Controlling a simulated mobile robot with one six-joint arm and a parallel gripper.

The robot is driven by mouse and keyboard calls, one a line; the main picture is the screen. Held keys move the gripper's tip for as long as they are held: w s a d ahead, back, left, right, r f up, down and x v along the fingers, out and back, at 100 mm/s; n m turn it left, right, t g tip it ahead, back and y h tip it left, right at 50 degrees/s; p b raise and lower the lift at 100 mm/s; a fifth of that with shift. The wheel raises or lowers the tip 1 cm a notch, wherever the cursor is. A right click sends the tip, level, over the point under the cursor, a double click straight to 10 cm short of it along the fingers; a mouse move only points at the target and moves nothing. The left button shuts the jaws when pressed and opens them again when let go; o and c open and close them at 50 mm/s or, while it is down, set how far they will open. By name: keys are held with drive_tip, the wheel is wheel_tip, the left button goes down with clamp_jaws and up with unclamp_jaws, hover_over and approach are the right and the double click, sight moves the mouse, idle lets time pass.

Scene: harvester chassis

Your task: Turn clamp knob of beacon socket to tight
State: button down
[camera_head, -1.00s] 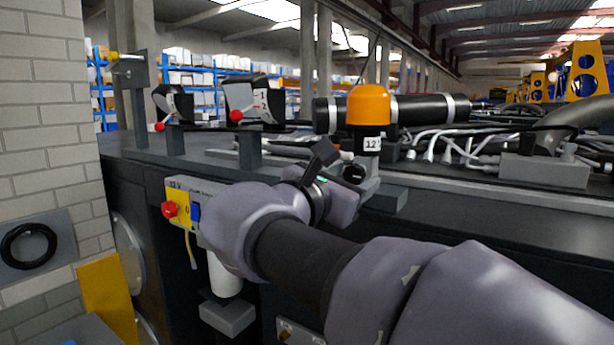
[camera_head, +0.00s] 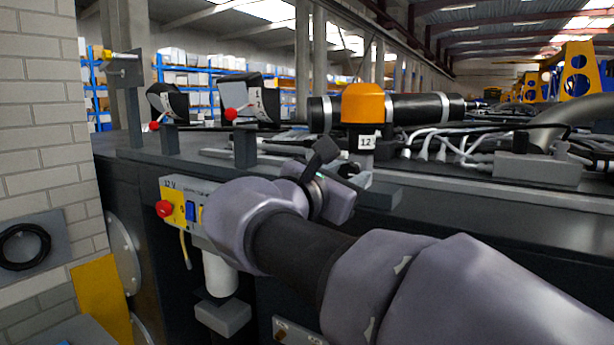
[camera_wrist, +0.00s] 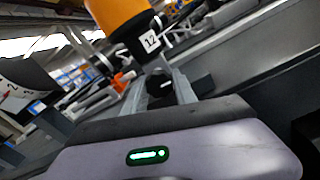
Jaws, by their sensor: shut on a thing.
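The orange beacon (camera_head: 362,104), labelled 12, stands upright on its socket (camera_head: 366,158) on the dark chassis. It also shows tilted at the top of the wrist view (camera_wrist: 120,22). The black clamp knob (camera_wrist: 161,84) is at the socket's near side, between the two grey fingers in the wrist view. My gripper (camera_wrist: 163,88) is shut on the knob. In the head view my gripper (camera_head: 352,174) reaches the socket from the front left, and my wrist hides most of the knob.
A panel with a red knob (camera_head: 165,209) and blue switch is left of my arm. A black cylinder (camera_head: 425,107) and grey hoses (camera_head: 440,140) lie behind and right. A brick wall (camera_head: 45,130) bounds the far left.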

drive_tip(key=m+b, duration=0.3)
drive_tip(key=shift+f+m, duration=0.15)
drive_tip(key=shift+m, duration=0.25)
drive_tip(key=m+b, duration=0.3)
drive_tip(key=m, duration=0.1)
drive_tip(key=shift+a+m, duration=0.1)
drive_tip(key=shift+m, duration=0.2)
drive_tip(key=m+b, duration=0.3)
drive_tip(key=m, duration=0.1)
drive_tip(key=shift+m, duration=0.3)
drive_tip(key=shift+r+m+b, duration=0.15)
drive_tip(key=shift+m+b, duration=0.45)
drive_tip(key=shift+m, duration=0.45)
drive_tip(key=shift+r+m+b, duration=0.15)
drive_tip(key=shift+m+b, duration=0.45)
drive_tip(key=shift+m, duration=0.45)
drive_tip(key=c, duration=1)
unclamp_jaws()
